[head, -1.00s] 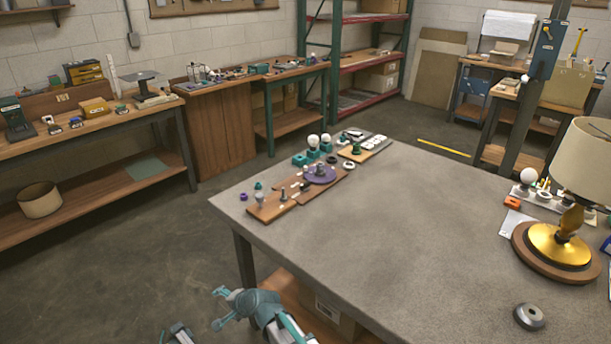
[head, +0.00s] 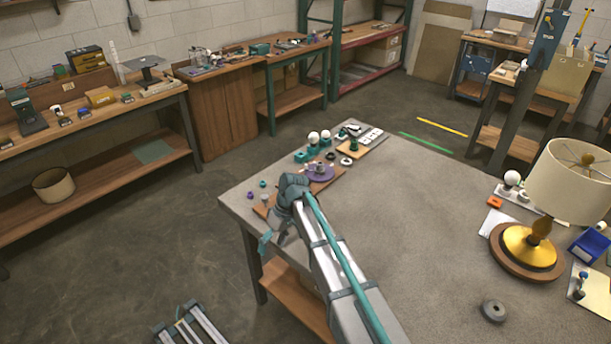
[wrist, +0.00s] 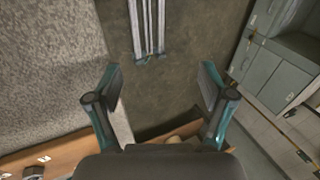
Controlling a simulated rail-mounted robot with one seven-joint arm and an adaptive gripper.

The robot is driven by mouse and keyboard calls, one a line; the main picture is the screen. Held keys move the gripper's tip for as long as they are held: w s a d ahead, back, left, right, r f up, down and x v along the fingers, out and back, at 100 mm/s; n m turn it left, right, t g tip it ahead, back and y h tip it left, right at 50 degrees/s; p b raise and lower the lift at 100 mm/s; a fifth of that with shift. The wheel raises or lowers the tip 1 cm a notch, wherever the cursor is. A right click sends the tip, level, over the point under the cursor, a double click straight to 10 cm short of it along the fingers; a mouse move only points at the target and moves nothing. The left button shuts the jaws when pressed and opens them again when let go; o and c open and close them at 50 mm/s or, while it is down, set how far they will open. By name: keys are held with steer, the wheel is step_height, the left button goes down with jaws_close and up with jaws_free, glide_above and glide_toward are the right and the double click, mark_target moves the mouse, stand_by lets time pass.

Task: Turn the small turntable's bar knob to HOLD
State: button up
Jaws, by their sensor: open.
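The small turntable is a purple disc (head: 320,172) with a grey piece at its centre, on a wooden board (head: 333,178) near the table's far left corner. The bar knob and any HOLD mark are too small to tell in the head view. My gripper (head: 268,240) hangs at the table's left edge, nearer than the turntable and to its left. In the wrist view my gripper (wrist: 160,88) is open and empty, its two fingers wide apart. The turntable is not in the wrist view.
White bulbs in teal holders (head: 313,140) and a tray of small parts (head: 371,137) stand behind the turntable. A brass lamp (head: 532,240) and a round grey weight (head: 494,311) are at the right. The table's middle (head: 410,220) is clear.

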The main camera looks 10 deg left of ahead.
mark_target(307, 181)
steer(key=w+d+r+t+b, duration=0.1)
steer(key=w, duration=0.4)
steer(key=w+d+r+t+b, duration=0.1)
steer(key=w+b, duration=0.1)
steer(key=w, duration=0.4)
steer(key=w+d+r+t+b, duration=0.1)
steer(key=w, duration=0.5)
steer(key=shift+w+d+r, duration=0.1)
steer(key=shift+d, duration=0.3)
steer(key=w+d+r+t+b, duration=0.2)
steer(key=w+d+r, duration=0.1)
steer(key=w, duration=0.4)
steer(key=w+d+r+t+b, duration=0.1)
steer(key=w+d+r+b, duration=0.15)
steer(key=w, duration=0.45)
steer(key=p+x, duration=0.4)
steer(key=x, duration=0.5)
steer(key=shift+w+f, duration=0.15)
steer(key=shift+f, duration=0.3)
steer(key=c, duration=1.2)
steer(key=shift+o, duration=0.2)
